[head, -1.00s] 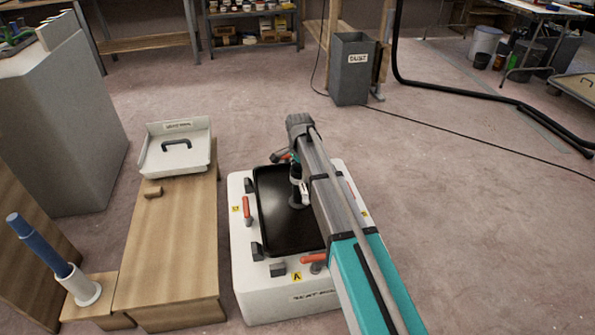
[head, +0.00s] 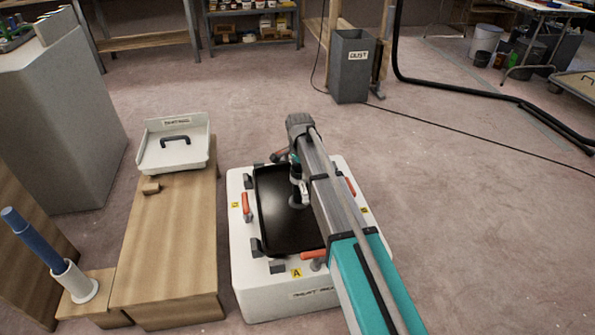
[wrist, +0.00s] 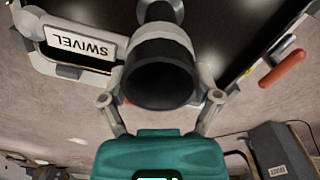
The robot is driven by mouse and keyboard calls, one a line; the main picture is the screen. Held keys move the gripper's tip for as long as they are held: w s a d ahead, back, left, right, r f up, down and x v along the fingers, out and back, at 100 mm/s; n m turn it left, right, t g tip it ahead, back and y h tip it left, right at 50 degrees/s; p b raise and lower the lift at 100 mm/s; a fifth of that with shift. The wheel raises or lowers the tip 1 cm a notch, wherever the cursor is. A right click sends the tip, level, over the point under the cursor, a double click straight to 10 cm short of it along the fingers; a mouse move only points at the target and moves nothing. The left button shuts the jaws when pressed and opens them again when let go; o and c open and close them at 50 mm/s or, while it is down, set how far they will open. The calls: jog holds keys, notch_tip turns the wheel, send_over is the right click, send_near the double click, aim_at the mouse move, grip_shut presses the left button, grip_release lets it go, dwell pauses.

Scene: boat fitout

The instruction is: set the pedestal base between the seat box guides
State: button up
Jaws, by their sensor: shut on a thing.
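The pedestal base is a glossy black rectangular plate (head: 280,222) with a short upright post. It lies level over the white seat box (head: 243,280), its edges close to several dark guide blocks (head: 256,248). Whether it touches the box top is unclear, and my arm hides its right side. My gripper (wrist: 162,100) is shut on this collar, one finger on each side. It also shows above the plate in the head view (head: 299,178).
Orange-handled clamps (head: 246,207) stand around the box top. A wooden bench (head: 172,255) at left bears a white tray (head: 150,165) and a small wood block. A blue rod (head: 32,238) stands in a white holder. Open floor lies right; a grey dust bin (head: 350,75) stands behind.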

jog(key=shift+f+b, duration=1.25)
jog(key=shift+f, duration=0.05)
dwell(0.4)
jog(key=o, duration=1.1)
